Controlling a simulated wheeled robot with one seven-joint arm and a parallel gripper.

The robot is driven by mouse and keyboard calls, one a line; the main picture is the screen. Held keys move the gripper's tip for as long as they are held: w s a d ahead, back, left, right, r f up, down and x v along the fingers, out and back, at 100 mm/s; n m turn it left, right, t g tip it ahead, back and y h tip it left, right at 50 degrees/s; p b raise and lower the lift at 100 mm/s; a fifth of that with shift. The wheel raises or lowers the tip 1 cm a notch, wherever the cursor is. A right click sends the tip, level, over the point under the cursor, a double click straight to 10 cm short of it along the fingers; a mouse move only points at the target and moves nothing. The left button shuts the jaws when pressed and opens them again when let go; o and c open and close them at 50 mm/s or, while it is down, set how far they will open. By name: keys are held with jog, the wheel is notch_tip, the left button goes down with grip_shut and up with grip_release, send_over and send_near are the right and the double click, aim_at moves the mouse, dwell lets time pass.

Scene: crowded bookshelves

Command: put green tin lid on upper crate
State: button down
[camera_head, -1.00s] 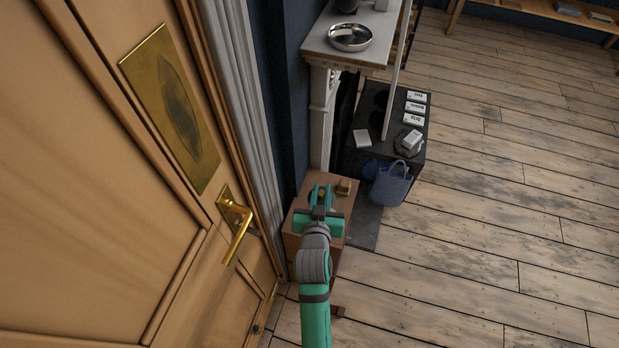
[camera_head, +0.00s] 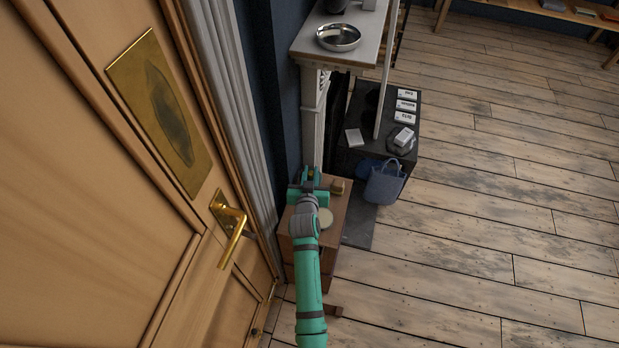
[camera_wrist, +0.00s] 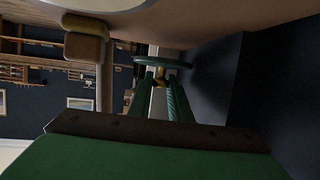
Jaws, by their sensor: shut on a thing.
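My gripper (camera_wrist: 160,84) is shut on a thin green disc, the green tin lid (camera_wrist: 150,60), seen nearly edge-on beyond the fingers in the wrist view. In the head view my gripper (camera_head: 311,176) is over the back left of a brown wooden crate (camera_head: 340,208); the lid cannot be made out clearly there. The crate's top also shows as a brown surface in the wrist view (camera_wrist: 215,22). I cannot tell whether the lid touches the crate.
A cream round thing (camera_head: 326,219) and a small brown block (camera_head: 338,186) are on the crate. A door with a brass handle (camera_head: 232,226) is close on the left. A blue bag (camera_head: 384,186) and a dark low stand (camera_head: 375,140) are behind. The floor at right is clear.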

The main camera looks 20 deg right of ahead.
aim_at(310, 178)
jog(key=shift+a+f, duration=0.1)
jog(key=shift+f, duration=1.35)
jog(key=shift+f, duration=0.1)
jog(key=c, duration=1.6)
grip_release()
jog(key=shift+c, duration=0.2)
jog(key=v, duration=1.2)
jog(key=s+a+r+n+t+y, duration=0.1)
jog(key=s+a+r+n+y, duration=0.1)
jog(key=s+a, duration=0.8)
jog(key=s+a+r+n+t+y, duration=0.1)
jog(key=s+a+r+n+y, duration=0.15)
jog(key=s, duration=1.35)
jog(key=s+a+r, duration=0.3)
jog(key=s+r, duration=0.4)
jog(key=s, duration=0.1)
jog(key=shift+s+r+t+y, duration=0.2)
jog(key=shift+s+t+y, duration=0.15)
jog(key=shift+y, duration=0.1)
